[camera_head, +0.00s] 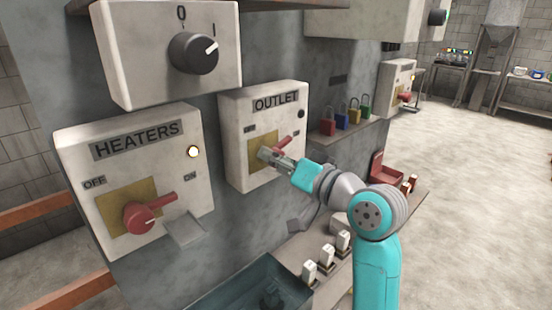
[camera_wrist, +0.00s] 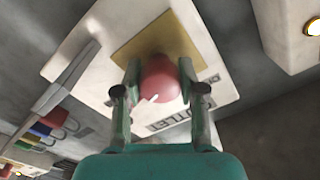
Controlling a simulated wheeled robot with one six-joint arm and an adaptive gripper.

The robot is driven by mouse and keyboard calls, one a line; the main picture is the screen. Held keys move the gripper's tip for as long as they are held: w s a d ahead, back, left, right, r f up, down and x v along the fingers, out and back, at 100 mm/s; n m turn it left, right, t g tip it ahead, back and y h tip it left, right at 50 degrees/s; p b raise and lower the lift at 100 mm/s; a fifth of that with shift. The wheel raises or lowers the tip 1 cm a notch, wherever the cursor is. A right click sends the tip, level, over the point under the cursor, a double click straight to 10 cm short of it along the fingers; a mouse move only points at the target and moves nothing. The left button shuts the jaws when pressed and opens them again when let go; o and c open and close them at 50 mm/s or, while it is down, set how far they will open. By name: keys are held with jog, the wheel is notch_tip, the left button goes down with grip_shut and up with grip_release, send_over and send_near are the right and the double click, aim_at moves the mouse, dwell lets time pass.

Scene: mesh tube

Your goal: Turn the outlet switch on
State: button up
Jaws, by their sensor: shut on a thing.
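The outlet box (camera_head: 237,150) is a pale box with a black OUTLET label, mounted on the grey panel. Its red switch (camera_head: 283,145) sits on a yellow plate, partly hidden by my gripper; the visible part of the handle slants up to the right. The small lamp (camera_head: 301,114) on this box is dark. My gripper (camera_head: 266,153) is at the switch. In the wrist view, the two fingers of my gripper (camera_wrist: 160,72) are on either side of the rounded red switch (camera_wrist: 160,84), shut on it, with the yellow plate behind.
The heaters box (camera_head: 75,150) is at left, with its lamp (camera_head: 193,152) lit and a red switch (camera_head: 140,216). A black knob (camera_head: 194,54) is on the box above. Several padlocks (camera_head: 341,119) stand on a shelf to the right. A dark bin (camera_head: 260,285) lies below.

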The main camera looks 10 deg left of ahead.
jog(key=shift+m, duration=1.6)
jog(key=o, duration=1.2)
jog(key=shift+c, duration=0.2)
jog(key=v, duration=1.2)
